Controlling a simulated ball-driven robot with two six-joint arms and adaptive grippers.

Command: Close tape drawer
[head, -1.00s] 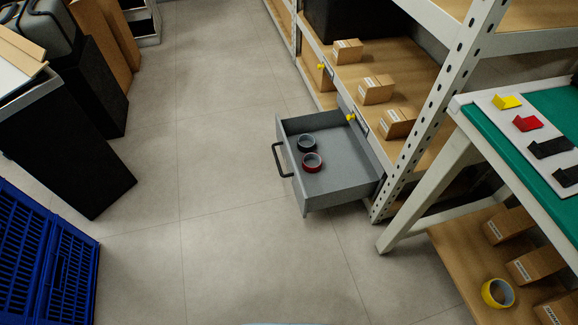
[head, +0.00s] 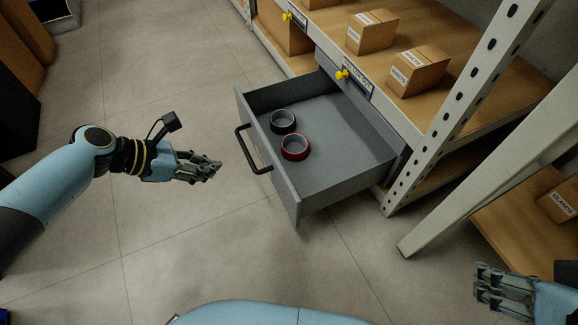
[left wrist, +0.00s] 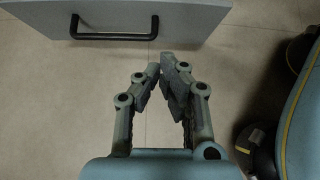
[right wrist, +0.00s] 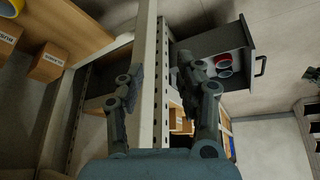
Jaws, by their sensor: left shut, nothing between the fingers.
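The grey tape drawer (head: 345,165) stands pulled out of the shelf unit. Its dark bar handle (head: 249,150) is on the front panel facing left. A dark tape roll (head: 283,130) and a red one (head: 295,157) lie inside. My left gripper (head: 218,168) is shut and empty, just left of the handle and apart from it. In the left wrist view the drawer front (left wrist: 185,15) and handle (left wrist: 115,37) lie beyond the fingertips (left wrist: 160,68). My right gripper (head: 478,287) is at the lower right, open and empty; its spread fingers show in the right wrist view (right wrist: 160,78).
Cardboard boxes (head: 418,70) sit on the shelf above the drawer. A perforated white upright (head: 470,95) stands right of the drawer. A slanted white table leg (head: 480,175) and a low wooden shelf (head: 515,225) are further right. The floor left of the drawer is clear.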

